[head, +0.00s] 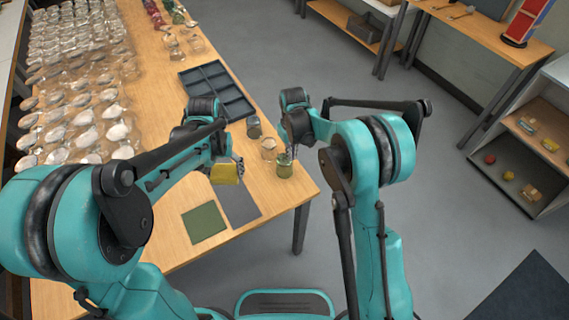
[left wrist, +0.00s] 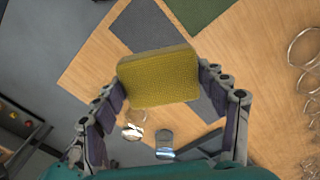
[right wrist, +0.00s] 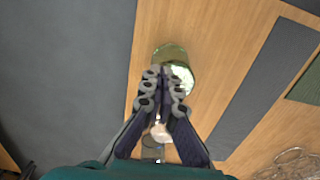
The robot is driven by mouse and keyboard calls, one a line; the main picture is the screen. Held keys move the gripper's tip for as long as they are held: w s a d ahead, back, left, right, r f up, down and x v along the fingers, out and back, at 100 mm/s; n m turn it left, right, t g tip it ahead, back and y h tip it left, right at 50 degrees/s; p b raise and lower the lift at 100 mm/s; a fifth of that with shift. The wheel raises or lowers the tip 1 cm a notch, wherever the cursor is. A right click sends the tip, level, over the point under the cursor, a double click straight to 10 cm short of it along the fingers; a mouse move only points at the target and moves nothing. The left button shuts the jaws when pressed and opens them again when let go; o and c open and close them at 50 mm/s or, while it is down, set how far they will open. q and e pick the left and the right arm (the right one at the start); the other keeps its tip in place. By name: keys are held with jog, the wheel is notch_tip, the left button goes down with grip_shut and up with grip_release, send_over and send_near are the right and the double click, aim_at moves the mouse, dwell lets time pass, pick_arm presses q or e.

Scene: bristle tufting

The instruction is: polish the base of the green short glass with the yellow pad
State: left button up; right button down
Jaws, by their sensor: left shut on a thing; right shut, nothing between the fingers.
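The yellow pad (head: 225,174) is between the fingers of my left gripper (head: 228,164), above the table near the grey mat; it fills the middle of the left wrist view (left wrist: 158,78). The green short glass (head: 284,168) stands near the table's right edge, right of the pad and apart from it. My right gripper (head: 289,153) is shut and empty, right at the glass's top. In the right wrist view its closed fingertips (right wrist: 164,72) overlap the green glass (right wrist: 178,58); I cannot tell if they touch it. The glass's base is hidden.
A dark compartment tray (head: 201,78) lies further back. A green mat (head: 204,223) and a grey mat (head: 240,206) lie in front.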

pick_arm(q)
jog(key=shift+r+p, duration=1.8)
jog(key=shift+r, duration=0.1)
pick_arm(e)
jog(key=shift+r, duration=3.1)
pick_arm(q)
jog(key=shift+f, duration=0.1)
pick_arm(e)
notch_tip(320, 180, up, 12)
